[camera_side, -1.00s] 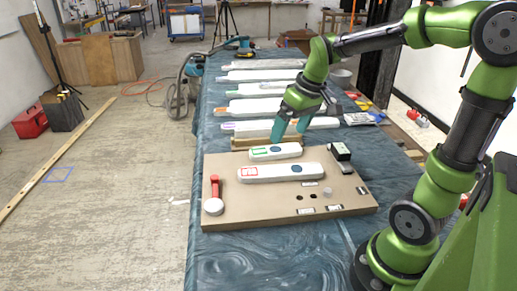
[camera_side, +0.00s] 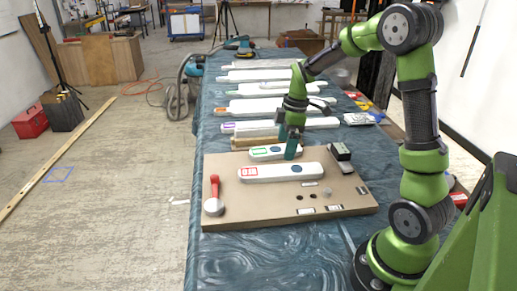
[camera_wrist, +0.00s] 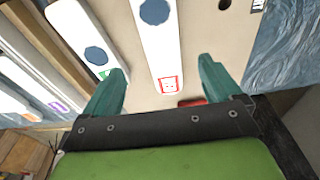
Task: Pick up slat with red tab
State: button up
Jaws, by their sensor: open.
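The white slat with a red square mark (camera_side: 283,172) lies on the tan board, its red-marked end to the left in the side view. In the wrist view this slat (camera_wrist: 152,40) runs between the spread fingers, red mark near the palm. A second white slat with a green mark (camera_side: 265,153) lies behind it; in the wrist view it (camera_wrist: 88,30) is left of the red-marked one. My gripper (camera_side: 288,148) is open and empty, its fingers pointing down by the green-marked slat's right end in the side view. In the wrist view my gripper (camera_wrist: 163,70) straddles the red-marked slat; its height above is unclear.
The tan board (camera_side: 235,213) also carries a red-handled lever (camera_side: 214,190), a dark block (camera_side: 340,151) and small labels. Several long white slats with coloured tabs (camera_side: 285,125) lie behind on the blue-covered table (camera_side: 290,255). The cloth in front is clear.

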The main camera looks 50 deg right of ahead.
aim_at(281, 170)
jog(key=f, duration=0.5)
jog(key=a+f, duration=0.1)
jog(key=f, duration=0.2)
jog(key=shift+w+f, duration=0.3)
jog(key=shift+f, duration=0.05)
jog(key=shift+c, duration=0.4)
jog(key=shift+r, duration=0.1)
jog(key=c, duration=1.2)
